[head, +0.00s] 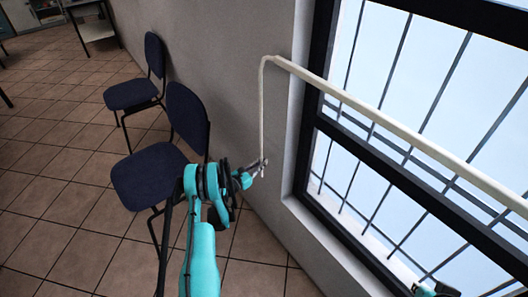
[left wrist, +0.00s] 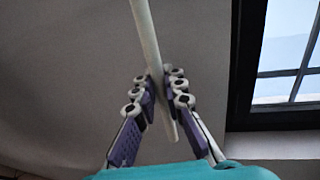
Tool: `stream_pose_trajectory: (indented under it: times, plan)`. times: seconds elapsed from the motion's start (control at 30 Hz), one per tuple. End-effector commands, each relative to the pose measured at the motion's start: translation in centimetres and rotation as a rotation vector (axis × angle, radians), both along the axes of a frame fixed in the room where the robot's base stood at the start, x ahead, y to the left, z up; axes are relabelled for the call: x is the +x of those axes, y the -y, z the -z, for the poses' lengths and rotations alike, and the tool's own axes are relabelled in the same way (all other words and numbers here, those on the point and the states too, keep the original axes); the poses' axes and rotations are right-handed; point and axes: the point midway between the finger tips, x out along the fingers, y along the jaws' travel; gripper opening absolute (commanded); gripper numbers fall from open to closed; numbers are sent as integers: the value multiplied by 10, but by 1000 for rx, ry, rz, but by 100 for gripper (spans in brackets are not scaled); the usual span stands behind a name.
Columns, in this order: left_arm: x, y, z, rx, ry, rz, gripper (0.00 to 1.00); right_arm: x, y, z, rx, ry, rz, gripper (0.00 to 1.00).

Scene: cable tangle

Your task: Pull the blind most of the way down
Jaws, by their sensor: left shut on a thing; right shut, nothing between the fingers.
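The blind is a cream rail (head: 400,128) across the upper part of the window, rolled up, with the panes below it bare. A thin cream cord (head: 262,110) hangs from its left end against the grey wall. My left gripper (head: 260,167) is at the cord's lower end. In the left wrist view, the purple-padded fingers of my left gripper (left wrist: 160,95) are shut on the cord (left wrist: 146,35), whose tip sticks out past them. My right gripper (head: 440,288) shows only in part at the bottom edge, in front of the window, shut and empty.
Two dark blue chairs (head: 155,180) (head: 135,93) stand along the wall left of my left arm, the nearer one close to it. The black-framed window (head: 310,150) has bars outside. Tiled floor (head: 60,130) is open at the left.

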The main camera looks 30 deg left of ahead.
Motion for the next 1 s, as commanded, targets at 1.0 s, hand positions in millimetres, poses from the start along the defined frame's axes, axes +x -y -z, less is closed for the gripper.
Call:
stream_pose_trajectory:
  times: [1.0]
  plan:
    - [-7,-1,11,1,-2,0,32,0,0,0,0,0,0,0]
